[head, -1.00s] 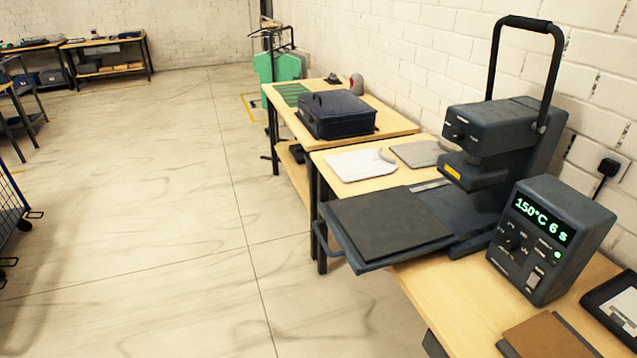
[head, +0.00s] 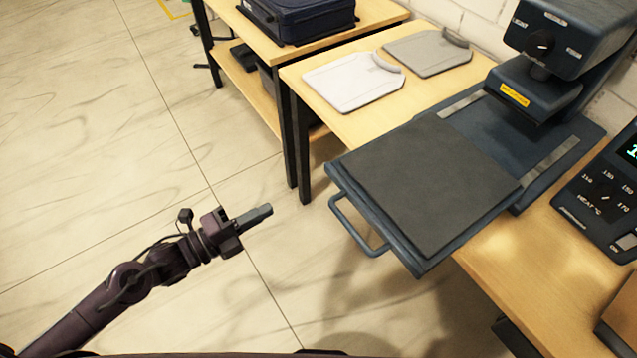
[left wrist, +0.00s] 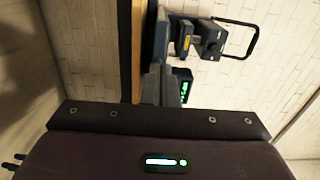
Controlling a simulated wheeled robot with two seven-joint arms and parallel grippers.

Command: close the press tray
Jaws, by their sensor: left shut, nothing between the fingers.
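The press tray (head: 425,183) is a dark flat plate pulled out toward the front left of the heat press, jutting past the table edge. Its bar handle (head: 352,226) faces my left gripper. The heat press (head: 560,50) stands at the upper right, its head above the inner end of the slide. My left gripper (head: 262,214) is shut and empty, over the floor to the left of the handle and apart from it. The left wrist view shows the press (left wrist: 205,40) sideways beyond the fingers. My right gripper is not in view.
A white garment board (head: 350,82) and a grey one (head: 427,50) lie on the table behind the tray. A control box (head: 600,190) stands right of the press. A dark blue bag (head: 297,18) sits on the far table. The floor at left is clear.

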